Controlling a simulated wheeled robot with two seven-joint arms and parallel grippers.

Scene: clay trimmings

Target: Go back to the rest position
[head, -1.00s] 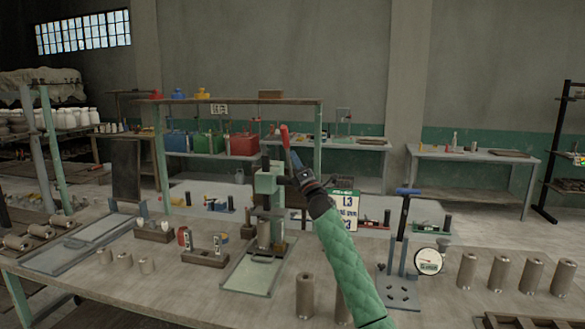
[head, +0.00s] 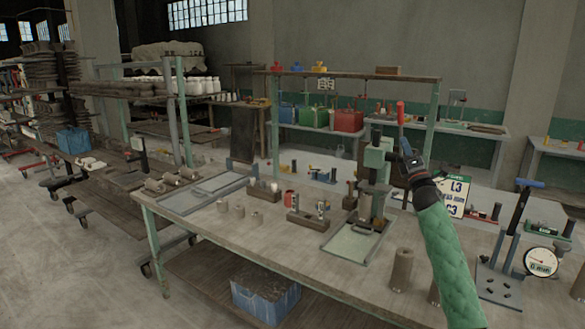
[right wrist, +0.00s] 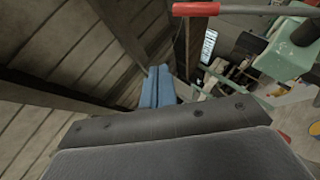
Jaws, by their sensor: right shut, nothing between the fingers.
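My right arm in its green quilted sleeve reaches up over the workbench (head: 290,232) in the head view. Its gripper (head: 404,150) is shut and empty, close beside the red-handled lever (head: 400,112) of the green press (head: 376,160). I cannot tell whether the two touch. In the right wrist view the red handle (right wrist: 196,9) crosses the top, and part of the green press (right wrist: 285,48) shows at the upper right. Blue fingers (right wrist: 158,88) show together in the middle, with nothing seen between them. My left gripper is in neither view.
Clay cylinders (head: 402,268) stand at the bench front, and smaller ones (head: 222,206) at its left. A gauge (head: 541,262) and a blue-handled lever tool (head: 518,215) stand right of my arm. A blue crate (head: 266,297) sits below.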

